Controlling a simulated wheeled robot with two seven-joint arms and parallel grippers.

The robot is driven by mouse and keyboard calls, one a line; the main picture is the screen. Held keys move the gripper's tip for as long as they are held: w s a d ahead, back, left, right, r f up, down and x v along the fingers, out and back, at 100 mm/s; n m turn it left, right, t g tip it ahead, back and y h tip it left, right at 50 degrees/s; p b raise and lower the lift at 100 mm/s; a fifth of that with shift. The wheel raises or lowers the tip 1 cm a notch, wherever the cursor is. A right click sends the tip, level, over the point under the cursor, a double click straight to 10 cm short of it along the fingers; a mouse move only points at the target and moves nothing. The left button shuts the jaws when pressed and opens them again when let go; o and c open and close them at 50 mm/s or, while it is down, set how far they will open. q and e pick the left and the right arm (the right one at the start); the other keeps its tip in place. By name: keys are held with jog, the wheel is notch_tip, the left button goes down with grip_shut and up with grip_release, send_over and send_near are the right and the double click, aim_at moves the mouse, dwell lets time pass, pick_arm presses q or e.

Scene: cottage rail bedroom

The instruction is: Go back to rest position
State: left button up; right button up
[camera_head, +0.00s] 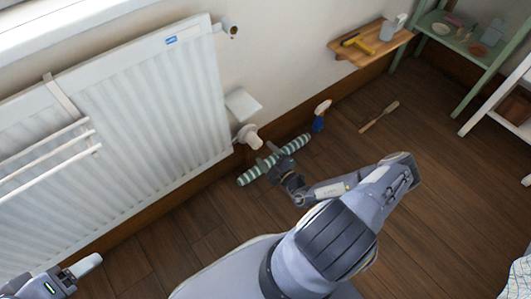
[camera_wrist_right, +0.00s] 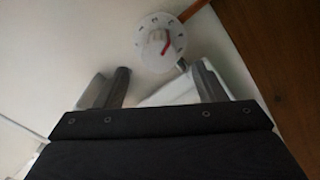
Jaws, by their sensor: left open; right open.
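My right gripper (camera_head: 268,162) is open at the end of my extended right arm, near the wall beside the radiator's end. In the right wrist view its two fingers (camera_wrist_right: 162,84) are apart with nothing between them. Beyond them is the round white valve knob (camera_wrist_right: 160,38) with dark marks and a red mark. The knob also shows in the head view (camera_head: 247,134), just above the gripper. My left gripper (camera_head: 68,273) is at the lower left corner, partly cut off by the frame.
A white radiator (camera_head: 150,110) with a rail (camera_head: 45,155) lines the wall. A green-and-white striped roll (camera_head: 296,144) lies behind my right gripper. A spray bottle (camera_head: 320,115) and wooden-handled tool (camera_head: 380,116) are nearby. A wooden shelf (camera_head: 345,47) and green rack (camera_head: 465,62) stand farther right.

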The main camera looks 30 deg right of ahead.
jog(key=s+a+r+n+g+y, duration=0.1)
jog(key=a+r+n+g+y, duration=0.5)
jog(key=r+n, duration=0.7)
jog(key=s+a+r+n+g+y, duration=0.2)
jog(key=a+r+n+g+y, duration=0.6)
jog(key=n, duration=1)
jog(key=s+d+r+n+t+h, duration=0.2)
jog(key=s+r+n+h, duration=1.25)
jog(key=n, duration=1.35)
jog(key=s+r+y+p, duration=0.1)
jog(key=s+r+p, duration=0.1)
jog(key=r+p, duration=1.5)
jog(key=s+r+y+p, duration=0.2)
jog(key=r+p, duration=1.5)
jog(key=r, duration=0.1)
jog(key=shift+r, duration=0.15)
jog(key=shift+s, duration=0.1)
